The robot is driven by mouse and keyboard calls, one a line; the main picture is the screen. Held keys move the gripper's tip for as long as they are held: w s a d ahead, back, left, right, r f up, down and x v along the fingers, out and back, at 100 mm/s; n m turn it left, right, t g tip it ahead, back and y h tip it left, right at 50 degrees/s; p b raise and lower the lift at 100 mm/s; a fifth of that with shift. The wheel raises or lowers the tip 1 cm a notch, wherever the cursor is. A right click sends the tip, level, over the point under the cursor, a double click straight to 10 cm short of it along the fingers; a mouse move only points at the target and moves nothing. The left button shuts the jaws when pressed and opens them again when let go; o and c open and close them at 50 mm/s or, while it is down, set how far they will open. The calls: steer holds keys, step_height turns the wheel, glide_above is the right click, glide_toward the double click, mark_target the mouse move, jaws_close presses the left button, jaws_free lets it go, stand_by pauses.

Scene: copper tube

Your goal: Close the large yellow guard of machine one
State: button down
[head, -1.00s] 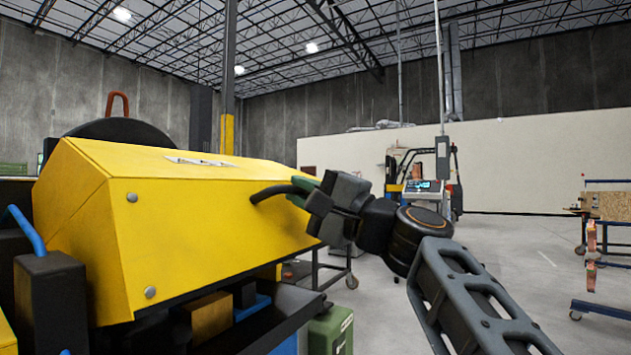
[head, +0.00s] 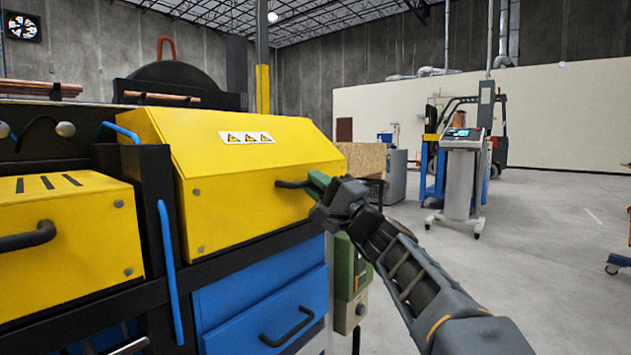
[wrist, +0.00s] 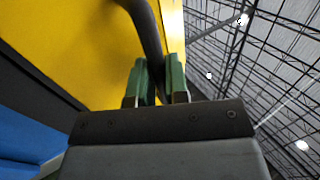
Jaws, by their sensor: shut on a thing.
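The large yellow guard (head: 235,205) of the machine is in the middle of the head view, with a white warning label on its sloped top. Its front face stands above a black rail and a blue drawer, and it looks lowered. My gripper (head: 317,183) is at the black handle (head: 290,184) on the guard's right part. In the wrist view the green fingertips of my gripper (wrist: 160,80) are shut on the dark handle bar (wrist: 146,35), with the yellow face behind it. The fingers partly hide the handle's right end.
A smaller yellow guard (head: 65,235) with its own handle is at the left. The blue drawer (head: 265,300) with a handle is below. A control console (head: 462,175) and a forklift stand behind at the right. The floor (head: 540,250) at the right is mostly clear.

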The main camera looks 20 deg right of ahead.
steer(key=shift+w+a+f, duration=0.1)
steer(key=shift+w+f, duration=0.05)
steer(key=shift+f, duration=0.3)
steer(key=shift+w+a+f, duration=0.1)
steer(key=shift+w+f, duration=0.05)
steer(key=shift+f, duration=0.3)
steer(key=c, duration=1.1)
jaws_free()
steer(key=shift+r+h, duration=0.1)
steer(key=shift+h, duration=0.2)
steer(key=p+v, duration=0.1)
steer(key=v, duration=1.3)
steer(key=shift+r+p, duration=0.15)
steer(key=shift+p, duration=0.25)
steer(key=shift+r, duration=0.1)
